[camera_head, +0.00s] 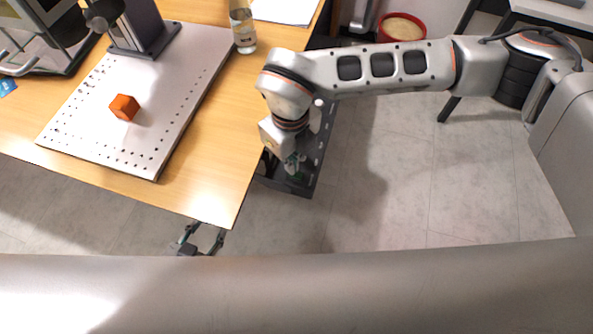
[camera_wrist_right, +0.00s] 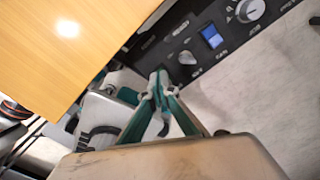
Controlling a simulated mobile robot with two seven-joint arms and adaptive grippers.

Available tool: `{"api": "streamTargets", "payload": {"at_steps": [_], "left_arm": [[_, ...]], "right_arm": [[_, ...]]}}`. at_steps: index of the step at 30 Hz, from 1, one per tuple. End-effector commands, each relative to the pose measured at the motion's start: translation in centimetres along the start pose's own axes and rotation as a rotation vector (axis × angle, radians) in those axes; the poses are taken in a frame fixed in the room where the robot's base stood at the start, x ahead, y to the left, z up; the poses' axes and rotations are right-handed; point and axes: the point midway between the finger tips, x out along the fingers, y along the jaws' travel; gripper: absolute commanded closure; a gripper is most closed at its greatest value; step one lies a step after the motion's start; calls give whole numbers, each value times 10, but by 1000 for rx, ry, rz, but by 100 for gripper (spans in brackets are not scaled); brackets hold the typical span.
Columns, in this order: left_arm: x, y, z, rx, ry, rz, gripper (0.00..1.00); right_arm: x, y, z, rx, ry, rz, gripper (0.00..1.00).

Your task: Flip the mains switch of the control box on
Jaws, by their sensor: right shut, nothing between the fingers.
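The control box (camera_head: 324,137) is a dark panel beside the table's right edge, partly hidden by my right arm in the head view. In the right wrist view the control box (camera_wrist_right: 225,22) shows a large silver knob (camera_wrist_right: 250,10), a blue rocker switch (camera_wrist_right: 212,36) and a small black control (camera_wrist_right: 187,58). The labels are too blurred to tell which is the mains switch. My right gripper (camera_head: 294,166) is over the box's near end. In the wrist view its fingertips (camera_wrist_right: 159,80) are together and empty, left of the black control. My left gripper (camera_head: 203,237) is open below the table's front edge.
A red bucket (camera_head: 402,28) stands behind my right arm. The floor right of the box is clear.

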Motion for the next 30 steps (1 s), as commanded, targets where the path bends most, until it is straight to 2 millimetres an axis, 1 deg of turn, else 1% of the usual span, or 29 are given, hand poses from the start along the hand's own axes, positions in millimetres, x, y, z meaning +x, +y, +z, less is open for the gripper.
{"api": "streamTargets", "payload": {"at_steps": [30], "left_arm": [[1, 1, 5, -1, -7, 2, 60]], "right_arm": [[14, 0, 0, 0, 0, 1, 100]]}}
